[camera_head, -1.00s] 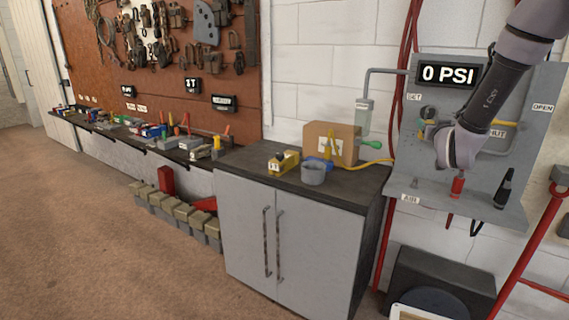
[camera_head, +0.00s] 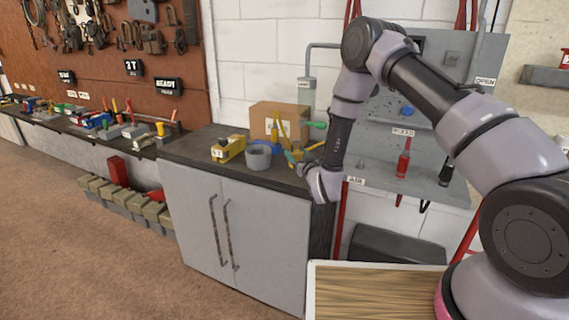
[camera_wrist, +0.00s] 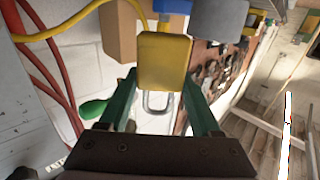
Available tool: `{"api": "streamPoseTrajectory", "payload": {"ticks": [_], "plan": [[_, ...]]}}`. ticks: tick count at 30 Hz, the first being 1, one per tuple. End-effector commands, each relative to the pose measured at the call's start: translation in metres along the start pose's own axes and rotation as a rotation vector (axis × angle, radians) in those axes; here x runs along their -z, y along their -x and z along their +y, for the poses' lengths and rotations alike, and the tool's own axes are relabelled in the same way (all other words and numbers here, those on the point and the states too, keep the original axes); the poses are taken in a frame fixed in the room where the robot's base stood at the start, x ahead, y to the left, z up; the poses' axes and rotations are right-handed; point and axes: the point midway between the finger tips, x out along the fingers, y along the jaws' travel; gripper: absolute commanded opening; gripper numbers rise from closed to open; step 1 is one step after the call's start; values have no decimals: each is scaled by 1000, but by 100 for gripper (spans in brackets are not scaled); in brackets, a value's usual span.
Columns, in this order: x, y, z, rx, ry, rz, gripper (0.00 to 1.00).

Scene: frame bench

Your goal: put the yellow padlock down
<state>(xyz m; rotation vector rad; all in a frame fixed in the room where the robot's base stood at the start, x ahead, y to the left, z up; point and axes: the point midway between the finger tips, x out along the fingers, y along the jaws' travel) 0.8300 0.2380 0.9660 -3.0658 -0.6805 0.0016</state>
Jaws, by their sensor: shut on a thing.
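My gripper (camera_wrist: 160,88) has green fingers and is shut on the yellow padlock (camera_wrist: 165,62) in the wrist view. The padlock's body sits between the fingertips, and its grey shackle (camera_wrist: 157,106) shows nearer the palm. In the head view my gripper (camera_head: 297,160) is at the right end of the dark top of the grey cabinet (camera_head: 190,146). I cannot clearly make out the padlock there. I cannot tell whether the padlock touches the cabinet top.
A grey round container (camera_head: 258,157), a yellow block (camera_head: 228,149) and a cardboard box (camera_head: 268,117) stand on the cabinet, left of my gripper. A blue-and-yellow thing is close by. The grey panel (camera_head: 400,175) is to the right. The cabinet top's front left is clear.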

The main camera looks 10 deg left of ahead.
Motion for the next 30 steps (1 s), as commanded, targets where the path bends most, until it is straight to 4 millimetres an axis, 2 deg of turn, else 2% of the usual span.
{"api": "streamPoseTrajectory", "payload": {"ticks": [6,13,24,25,27,30], "plan": [[-17,0,0,0,2,1,0],[-50,0,-1,2,1,0,0],[-54,0,0,0,1,1,0],[-54,0,0,0,1,1,68],[-54,0,0,0,1,1,95],[-54,0,0,0,1,1,95]]}}
